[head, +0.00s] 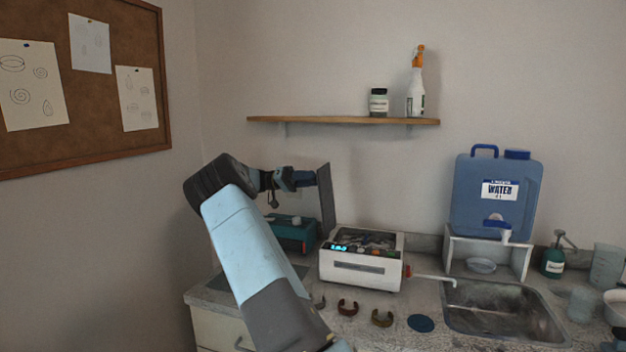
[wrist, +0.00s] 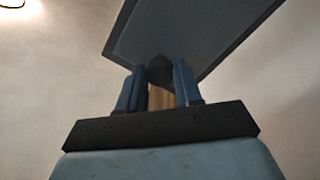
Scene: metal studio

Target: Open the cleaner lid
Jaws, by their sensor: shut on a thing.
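The cleaner (head: 360,268) is a white box with a lit blue display on the counter, and its dark top opening shows rings or small items inside. Its grey lid (head: 327,200) stands nearly upright above the cleaner's left side. My gripper (head: 312,179) is at the lid's left face, near its upper part. In the wrist view, my gripper (wrist: 160,76) is shut on a dark round knob on the lid (wrist: 190,28). The lid's hinge edge is partly hidden.
A teal box (head: 292,230) stands behind my arm, left of the cleaner. Several cuffs and a blue disc (head: 420,323) lie in front. A sink (head: 505,312) and water jug (head: 497,195) are at the right. A shelf (head: 343,121) hangs above.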

